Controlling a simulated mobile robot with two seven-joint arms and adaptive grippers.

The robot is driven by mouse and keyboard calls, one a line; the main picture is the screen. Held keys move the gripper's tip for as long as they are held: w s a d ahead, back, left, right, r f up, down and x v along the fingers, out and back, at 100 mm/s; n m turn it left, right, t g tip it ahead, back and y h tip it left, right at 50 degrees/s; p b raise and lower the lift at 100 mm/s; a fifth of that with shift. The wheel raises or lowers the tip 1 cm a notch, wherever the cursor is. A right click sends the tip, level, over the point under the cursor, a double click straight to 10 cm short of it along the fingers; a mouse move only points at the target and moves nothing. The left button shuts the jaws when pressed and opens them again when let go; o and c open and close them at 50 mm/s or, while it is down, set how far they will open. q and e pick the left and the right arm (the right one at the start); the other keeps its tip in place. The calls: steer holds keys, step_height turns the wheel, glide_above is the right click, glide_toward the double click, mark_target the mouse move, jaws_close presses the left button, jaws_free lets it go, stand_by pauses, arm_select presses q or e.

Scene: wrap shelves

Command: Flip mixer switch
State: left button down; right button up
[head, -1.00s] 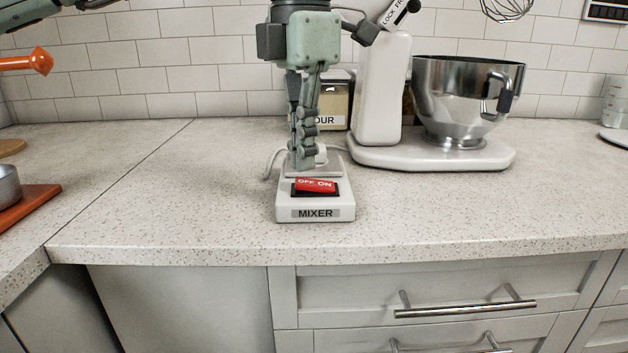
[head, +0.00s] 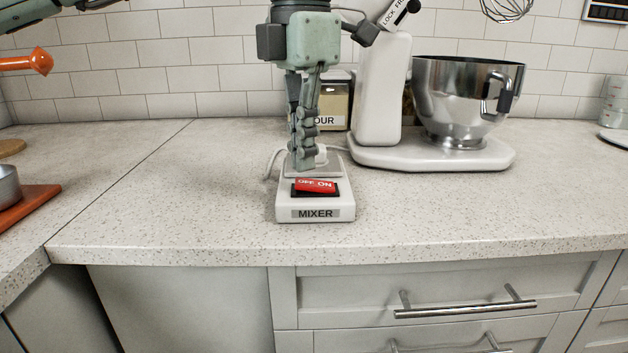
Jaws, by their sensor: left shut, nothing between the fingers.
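The mixer switch box (head: 315,214) is white, labelled MIXER, and sits near the counter's front. Its red rocker (head: 316,186), marked OFF and ON, sits in a black recess; it looks tilted, with the OFF end at left higher and the ON end at right lower. My left gripper (head: 304,165) points down just behind and above the rocker, over the back of the box. Its fingers are shut and empty. Whether the fingertips touch the box is unclear. My right gripper is out of view. The white stand mixer (head: 381,90) stands behind, to the right.
The mixer's steel bowl (head: 458,95) stands on its base at right. A flour jar (head: 336,100) is close behind my gripper. A pale cord runs behind the box. An orange board (head: 28,208) lies far left. The counter left and right of the box is clear.

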mark_target(303, 182)
arm_select(q)
steer(key=shift+f+b, duration=0.7)
steer(key=shift+f, duration=0.4)
stand_by(0.3)
steer(key=shift+r, duration=0.15)
step_height(303, 182, up, 7)
steer(key=p, duration=0.6)
stand_by(0.4)
